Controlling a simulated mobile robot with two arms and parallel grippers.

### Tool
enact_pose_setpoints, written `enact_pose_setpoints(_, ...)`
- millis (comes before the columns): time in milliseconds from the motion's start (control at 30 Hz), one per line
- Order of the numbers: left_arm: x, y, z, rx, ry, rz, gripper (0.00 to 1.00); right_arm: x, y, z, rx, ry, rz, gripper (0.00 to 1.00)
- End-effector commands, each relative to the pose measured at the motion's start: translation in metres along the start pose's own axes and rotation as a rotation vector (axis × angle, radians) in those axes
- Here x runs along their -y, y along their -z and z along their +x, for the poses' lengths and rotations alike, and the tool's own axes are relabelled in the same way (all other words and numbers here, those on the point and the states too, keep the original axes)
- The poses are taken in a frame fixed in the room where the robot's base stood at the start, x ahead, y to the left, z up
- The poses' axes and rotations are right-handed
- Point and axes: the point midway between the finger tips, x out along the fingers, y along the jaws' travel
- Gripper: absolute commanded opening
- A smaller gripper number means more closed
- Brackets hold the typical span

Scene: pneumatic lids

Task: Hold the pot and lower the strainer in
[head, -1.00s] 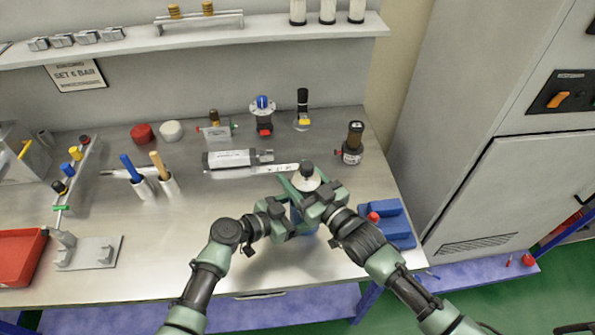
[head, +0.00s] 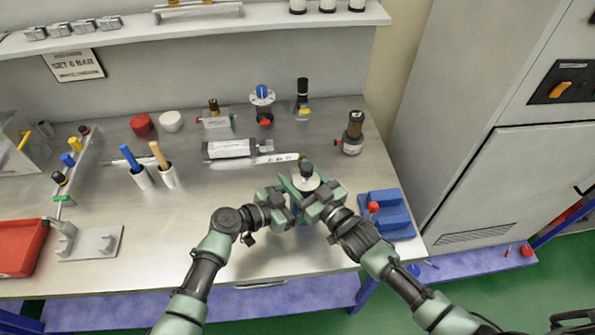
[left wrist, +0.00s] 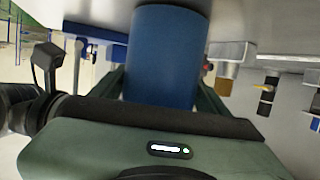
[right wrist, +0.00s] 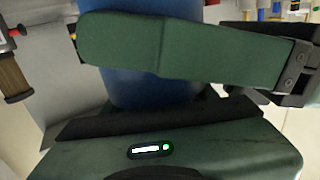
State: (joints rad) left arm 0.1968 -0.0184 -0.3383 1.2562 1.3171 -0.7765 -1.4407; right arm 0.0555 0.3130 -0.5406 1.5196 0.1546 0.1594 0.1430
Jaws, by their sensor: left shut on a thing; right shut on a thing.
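The blue pot shows as a cylinder between the fingers in the left wrist view (left wrist: 163,55) and in the right wrist view (right wrist: 150,88). In the head view the grippers mostly hide it. A pale disc with a dark knob, seemingly the strainer (head: 306,182), sits at the top between the grippers, and its knob is free of fingers. I cannot tell how deep it sits. My left gripper (head: 285,205) is shut on the pot. My right gripper (head: 322,202) appears shut on the pot too. A green finger crosses the pot in the right wrist view.
A blue block (head: 385,215) with a red knob stands close to the right. A brown-topped bottle (head: 352,135) and a silver cylinder (head: 230,149) are behind. Two white holders (head: 155,178) stand left. The front middle of the bench is clear.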

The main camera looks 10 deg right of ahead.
Motion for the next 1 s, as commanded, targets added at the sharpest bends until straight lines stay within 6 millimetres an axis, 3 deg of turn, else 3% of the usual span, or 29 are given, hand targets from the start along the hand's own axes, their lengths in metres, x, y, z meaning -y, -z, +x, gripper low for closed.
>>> enact_pose_setpoints(33,-0.003,-0.009,-0.001,0.015,-0.005,-0.003,0.40,0.000,-0.003,0.000,-0.001,0.000,0.000,0.15)
enact_pose_setpoints(167,-0.003,-0.009,-0.001,0.015,-0.005,-0.003,0.40,0.000,-0.008,0.001,-0.001,0.000,0.000,0.15)
enact_pose_setpoints(200,-0.003,-0.009,-0.001,0.015,-0.005,-0.003,0.40,0.000,-0.007,0.001,-0.001,0.000,0.000,0.66)
enact_pose_setpoints(267,-0.003,-0.009,-0.001,0.015,-0.005,-0.003,0.40,0.000,-0.007,0.000,-0.001,0.000,0.000,0.83)
enact_pose_setpoints(667,-0.003,-0.009,-0.001,0.015,-0.004,-0.003,0.40,0.000,-0.004,0.000,0.000,0.000,0.000,0.83)
enact_pose_setpoints(867,-0.003,-0.009,-0.001,0.015,-0.004,-0.003,0.40,0.000,0.021,0.000,-0.003,0.001,0.000,0.83)
enact_pose_setpoints(1000,-0.003,-0.009,-0.001,0.015,-0.004,-0.003,0.40,0.000,0.048,0.000,-0.004,0.001,0.000,0.83)
